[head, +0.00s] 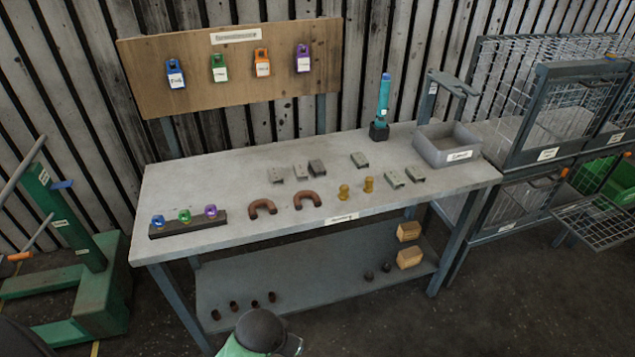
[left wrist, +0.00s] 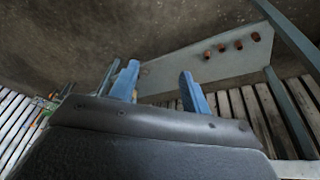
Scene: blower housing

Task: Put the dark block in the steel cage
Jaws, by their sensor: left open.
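Several small grey blocks lie on the workbench top in the head view. One of them, a darker block (head: 316,167), sits in the back middle beside two lighter ones. Wire-mesh steel cages stand at the right; the upper one (head: 548,117) has a framed front with a white label, and another cage compartment is below it. My left gripper (left wrist: 160,88) shows in the left wrist view with two blue fingers apart and nothing between them. It is away from the blocks, facing the floor and lower shelf. My right gripper is not in view.
The workbench (head: 220,170) also holds a grey bin (head: 447,146), a teal bottle-like tool (head: 383,105), two rusty U-shaped pieces, two brass pieces and a rack of coloured items. A wire shelf (head: 600,212) juts out low at the right. A green stand (head: 70,270) is at the left.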

